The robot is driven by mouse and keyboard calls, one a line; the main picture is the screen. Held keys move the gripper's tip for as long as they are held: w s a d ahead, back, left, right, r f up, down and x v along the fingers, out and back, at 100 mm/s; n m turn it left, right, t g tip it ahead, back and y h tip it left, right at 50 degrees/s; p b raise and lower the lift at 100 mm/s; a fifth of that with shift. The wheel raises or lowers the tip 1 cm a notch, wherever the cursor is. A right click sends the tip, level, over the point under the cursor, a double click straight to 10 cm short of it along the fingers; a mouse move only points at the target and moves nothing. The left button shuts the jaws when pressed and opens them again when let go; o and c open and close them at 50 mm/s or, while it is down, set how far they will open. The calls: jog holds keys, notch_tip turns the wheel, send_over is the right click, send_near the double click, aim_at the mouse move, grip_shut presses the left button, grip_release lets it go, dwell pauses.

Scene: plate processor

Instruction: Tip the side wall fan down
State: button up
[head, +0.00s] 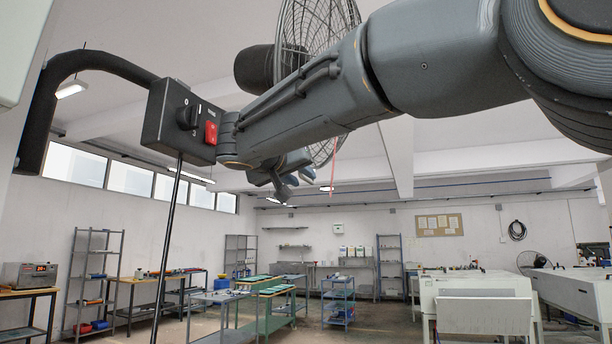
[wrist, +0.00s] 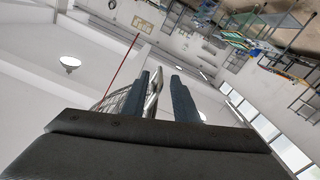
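The side wall fan's round wire cage (head: 308,28) shows at the top of the head view, with its dark motor housing (head: 255,69) on the left. My arm hides the cage's middle. My gripper (head: 287,192) is at the cage's lower edge in the head view; contact cannot be told. In the wrist view its two dark fingers (wrist: 160,78) are apart. A shiny grey bar-like piece (wrist: 153,92) shows between them, with a gap on its right. Part of the cage (wrist: 112,100) lies left of the fingers. A thin red ribbon (head: 334,160) hangs by the cage.
A dark curved wall arm (head: 95,62) carries a switch box (head: 183,122) with a knob and red switch, close left of my arm. A thin dark rod (head: 171,230) hangs below it. Benches, shelves and white machines (head: 475,300) stand lower and farther off.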

aim_at(313, 184)
jog(key=shift+p+x, duration=0.8)
jog(key=shift+x, duration=1.3)
jog(key=shift+c, duration=0.4)
grip_shut()
